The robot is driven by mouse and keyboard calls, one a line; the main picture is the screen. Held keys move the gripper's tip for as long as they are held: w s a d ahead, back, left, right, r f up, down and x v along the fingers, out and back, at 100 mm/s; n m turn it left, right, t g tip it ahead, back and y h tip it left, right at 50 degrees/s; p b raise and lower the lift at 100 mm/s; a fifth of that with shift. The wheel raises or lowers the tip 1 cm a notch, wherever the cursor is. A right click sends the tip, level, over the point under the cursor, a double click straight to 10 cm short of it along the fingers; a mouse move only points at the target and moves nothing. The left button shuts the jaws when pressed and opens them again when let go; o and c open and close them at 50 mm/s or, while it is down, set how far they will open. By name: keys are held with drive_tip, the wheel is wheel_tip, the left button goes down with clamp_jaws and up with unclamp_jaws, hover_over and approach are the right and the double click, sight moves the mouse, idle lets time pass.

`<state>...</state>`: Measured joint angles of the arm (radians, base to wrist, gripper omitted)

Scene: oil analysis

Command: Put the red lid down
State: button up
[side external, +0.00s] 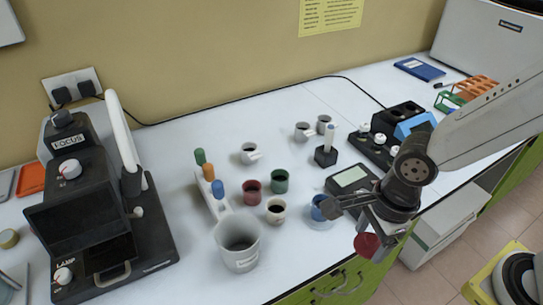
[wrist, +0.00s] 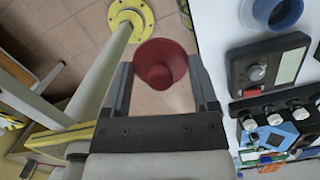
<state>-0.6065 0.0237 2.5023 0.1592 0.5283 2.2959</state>
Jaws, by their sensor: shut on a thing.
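The red lid (side external: 367,245) hangs from my gripper (side external: 374,225) at the front right of the bench in the side view. In the wrist view the red lid (wrist: 160,66) is a dark red, tapered round piece between the two fingers of my gripper (wrist: 161,88). The jaws are shut on it. Tiled floor shows behind it there, so it is out past the bench's front edge. The gap between lid and bench height cannot be told.
A blue cup (side external: 321,211) stands near the front edge, beside a grey device with a screen (side external: 352,178). A red cup (side external: 252,193), a green cup (side external: 279,181) and a large white beaker (side external: 238,245) stand to the left.

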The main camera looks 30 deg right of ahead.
drive_tip(key=shift+s+d+f, duration=0.15)
drive_tip(key=shift+s+f, duration=0.1)
drive_tip(key=shift+s, duration=0.3)
drive_tip(key=shift+w, duration=0.1)
drive_tip(key=w+a+f, duration=0.4)
drive_tip(key=w, duration=0.4)
hover_over(296, 254)
drive_tip(key=s+d, duration=0.1)
wheel_tip(296, 254, down, 4)
drive_tip(key=shift+s+f, duration=0.1)
drive_tip(key=shift+f, duration=0.15)
drive_tip(key=shift+w+a+f, duration=0.15)
drive_tip(key=shift+w+f, duration=0.2)
drive_tip(key=shift+f, duration=0.05)
drive_tip(key=shift+w+a+f, duration=0.1)
drive_tip(key=shift+w+f, duration=0.1)
drive_tip(key=shift+f, duration=1.65)
